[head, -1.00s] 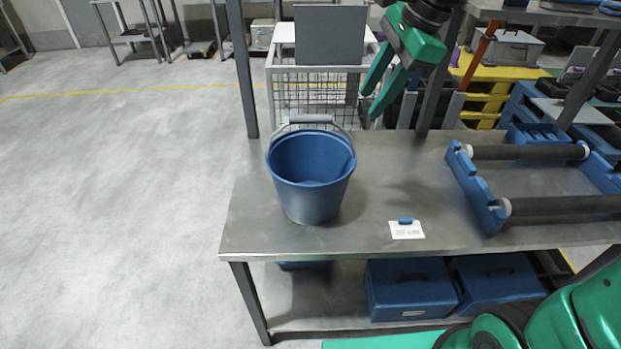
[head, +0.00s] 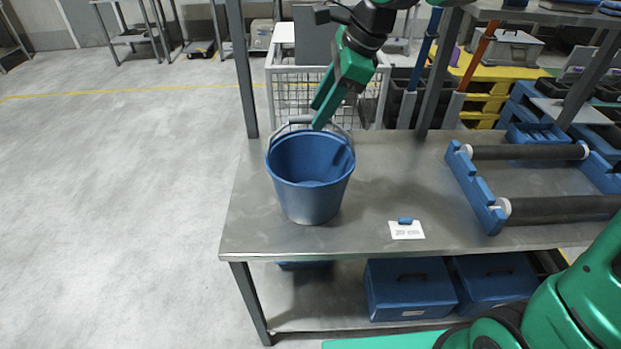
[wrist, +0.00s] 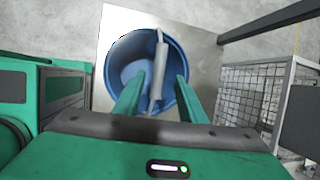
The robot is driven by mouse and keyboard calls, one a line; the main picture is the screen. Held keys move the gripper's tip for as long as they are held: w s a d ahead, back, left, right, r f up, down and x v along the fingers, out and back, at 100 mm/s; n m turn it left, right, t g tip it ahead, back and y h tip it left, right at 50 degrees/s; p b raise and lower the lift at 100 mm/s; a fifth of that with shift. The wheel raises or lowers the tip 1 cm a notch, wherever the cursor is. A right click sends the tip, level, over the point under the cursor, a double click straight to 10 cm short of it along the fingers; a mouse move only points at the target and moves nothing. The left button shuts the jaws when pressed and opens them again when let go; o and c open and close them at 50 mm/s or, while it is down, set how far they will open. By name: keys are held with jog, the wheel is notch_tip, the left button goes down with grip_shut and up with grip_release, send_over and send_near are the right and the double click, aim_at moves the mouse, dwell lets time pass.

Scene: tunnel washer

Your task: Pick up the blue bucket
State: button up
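The blue bucket (head: 310,188) stands upright on the metal table (head: 375,225), near its left end. Its grey handle (head: 300,121) is raised at the back of the rim. My gripper (head: 318,113) is just above the back rim, near the handle. In the wrist view, the bucket (wrist: 118,58) lies beyond the fingers, and the handle (wrist: 159,70) shows between the two spread green fingers of my gripper (wrist: 155,90). The gripper is open and holds nothing. I cannot tell whether a finger touches the handle.
A small white card with a blue piece (head: 406,229) lies right of the bucket. A blue frame with dark rollers (head: 482,190) fills the table's right side. A grey post (head: 241,70) rises behind the bucket's left. A wire cage (head: 290,95) stands behind the table.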

jog(key=shift+x, duration=1.9)
jog(key=shift+s+a, duration=0.1)
grip_shut()
jog(key=shift+r, duration=0.1)
jog(key=shift+r, duration=0.15)
